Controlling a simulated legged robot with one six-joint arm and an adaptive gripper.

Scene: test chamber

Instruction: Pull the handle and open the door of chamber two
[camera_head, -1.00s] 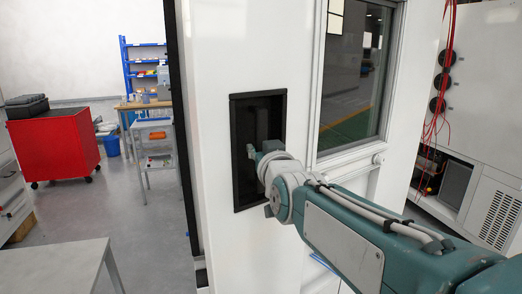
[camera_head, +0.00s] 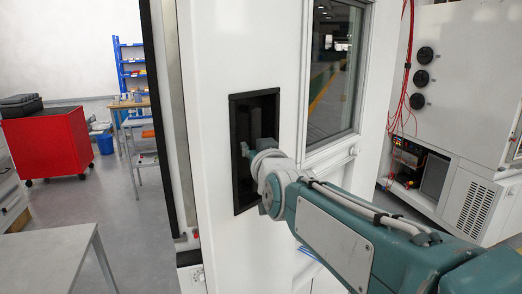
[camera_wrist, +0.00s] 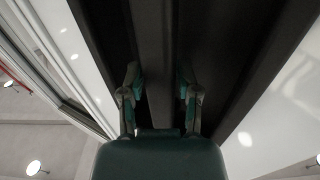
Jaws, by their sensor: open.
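The white chamber door (camera_head: 215,60) has a window (camera_head: 335,70) and a black recessed handle pocket (camera_head: 242,200). Its left edge stands ajar, with a strip of gap beside the black seal (camera_head: 160,120). My gripper (camera_head: 246,150) reaches into the pocket from the right. In the wrist view, the dark handle bar (camera_wrist: 155,60) runs between the two fingers of my gripper (camera_wrist: 160,98). The fingers are open, one on each side of the bar, with visible space beside it. Whether the fingertips touch the back of the pocket is hidden.
A grey table (camera_head: 50,260) stands at the lower left. A red cart (camera_head: 48,143) and a workbench (camera_head: 135,108) are farther back. A white cabinet (camera_head: 480,90) with red cables (camera_head: 402,90) is on the right.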

